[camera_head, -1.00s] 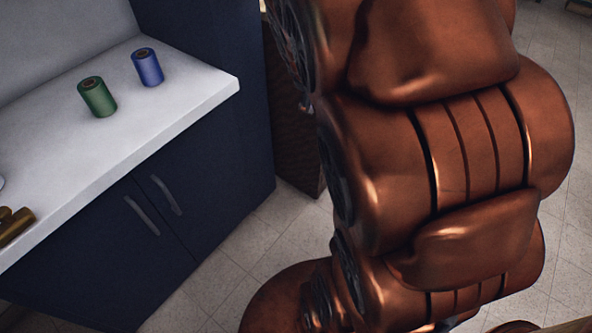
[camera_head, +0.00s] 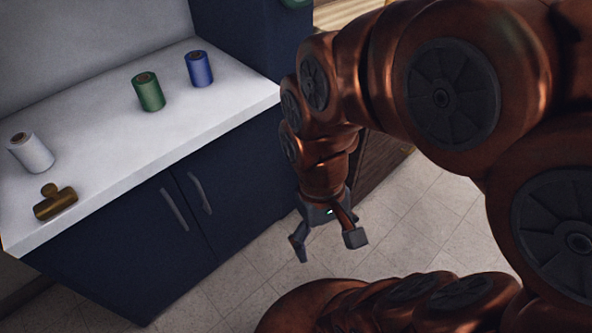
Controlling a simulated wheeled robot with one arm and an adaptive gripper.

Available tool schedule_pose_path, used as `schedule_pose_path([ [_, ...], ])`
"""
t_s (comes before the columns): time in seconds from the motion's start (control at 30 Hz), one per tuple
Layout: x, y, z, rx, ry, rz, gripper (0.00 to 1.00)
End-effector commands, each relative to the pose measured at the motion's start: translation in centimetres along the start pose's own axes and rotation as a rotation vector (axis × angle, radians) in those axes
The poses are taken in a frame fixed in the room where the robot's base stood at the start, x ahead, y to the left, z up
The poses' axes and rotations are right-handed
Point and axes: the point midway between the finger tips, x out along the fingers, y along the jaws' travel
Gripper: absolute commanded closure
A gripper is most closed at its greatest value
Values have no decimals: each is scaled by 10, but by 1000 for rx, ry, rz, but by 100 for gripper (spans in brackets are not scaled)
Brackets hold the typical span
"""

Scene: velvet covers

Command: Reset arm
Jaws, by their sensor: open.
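My gripper (camera_head: 328,248) is open and empty. It points down over the tiled floor, in front of the dark blue cabinet and to its right. Its two grey fingers are spread apart. My copper-coloured arm reaches in from the right and bends down to the gripper.
A white counter (camera_head: 110,135) tops the dark blue cabinet (camera_head: 150,240) with two handles. On it stand a blue spool (camera_head: 200,70), a green spool (camera_head: 149,93) and a white spool (camera_head: 31,153). A brown-gold object (camera_head: 55,204) lies near the front edge. Tiled floor (camera_head: 420,225) is open at right.

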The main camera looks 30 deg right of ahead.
Motion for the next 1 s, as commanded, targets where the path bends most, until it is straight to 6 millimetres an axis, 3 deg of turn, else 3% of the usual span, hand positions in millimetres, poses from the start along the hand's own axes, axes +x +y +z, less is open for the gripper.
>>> schedule_pose_path([
  [0.33, 0, 0, 0, 0, 1, 0, 15],
  [0.67, -59, 0, 15, -1, 19, 0, 15],
  [1.0, -142, 0, 38, -2, 44, -1, 15],
])
